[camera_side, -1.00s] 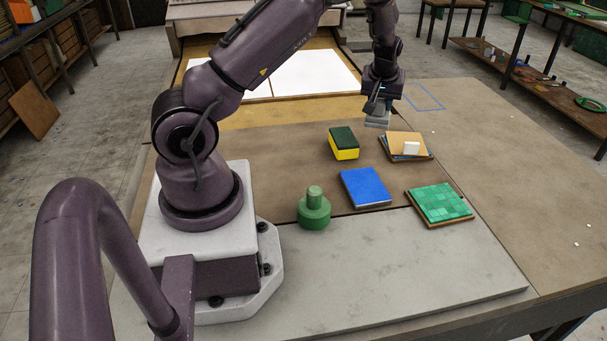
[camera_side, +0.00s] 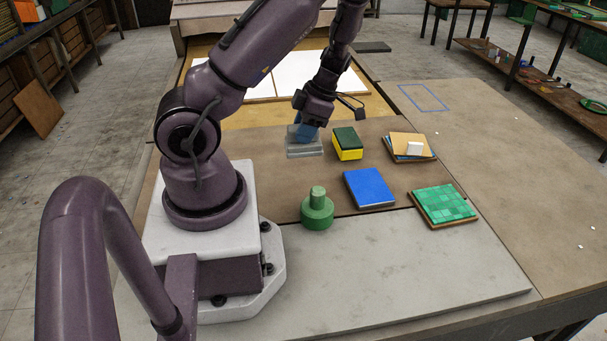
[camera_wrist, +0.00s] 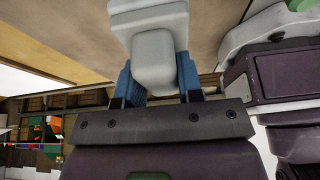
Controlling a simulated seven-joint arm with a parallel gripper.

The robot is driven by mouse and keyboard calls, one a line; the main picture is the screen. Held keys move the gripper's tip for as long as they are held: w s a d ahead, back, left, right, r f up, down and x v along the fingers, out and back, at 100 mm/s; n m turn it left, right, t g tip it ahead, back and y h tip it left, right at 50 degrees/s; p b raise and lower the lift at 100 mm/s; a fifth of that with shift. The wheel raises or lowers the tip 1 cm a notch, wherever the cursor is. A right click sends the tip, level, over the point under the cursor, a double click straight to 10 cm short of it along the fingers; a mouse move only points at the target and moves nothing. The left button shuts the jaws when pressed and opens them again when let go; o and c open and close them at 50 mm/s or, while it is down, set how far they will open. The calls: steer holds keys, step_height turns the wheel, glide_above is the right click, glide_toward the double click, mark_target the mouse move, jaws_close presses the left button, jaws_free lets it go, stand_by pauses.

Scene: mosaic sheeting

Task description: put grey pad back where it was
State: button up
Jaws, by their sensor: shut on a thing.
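The grey pad (camera_side: 304,152), a flat block with a raised grip, is in my gripper (camera_side: 306,133), left of the yellow-and-green sponge block (camera_side: 347,148). The blue fingers are shut on the grip of the pad. In the wrist view, the pale grey pad (camera_wrist: 150,20) shows between the two blue fingers of my gripper (camera_wrist: 158,75). The pad looks about level, over or close to the brown sheeting; I cannot tell whether it touches. A blue rectangle outline (camera_side: 424,97) is marked on the table at the far right, with nothing inside it.
A green knobbed weight (camera_side: 317,211), a blue slab (camera_side: 370,188) and a green mosaic tile board (camera_side: 443,205) stand nearer the front. White sheets (camera_side: 307,75) lie behind. The grey front slab is clear.

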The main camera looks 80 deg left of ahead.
steer(key=shift+f, duration=3.95)
steer(key=o, duration=0.9)
steer(key=shift+f, duration=0.15)
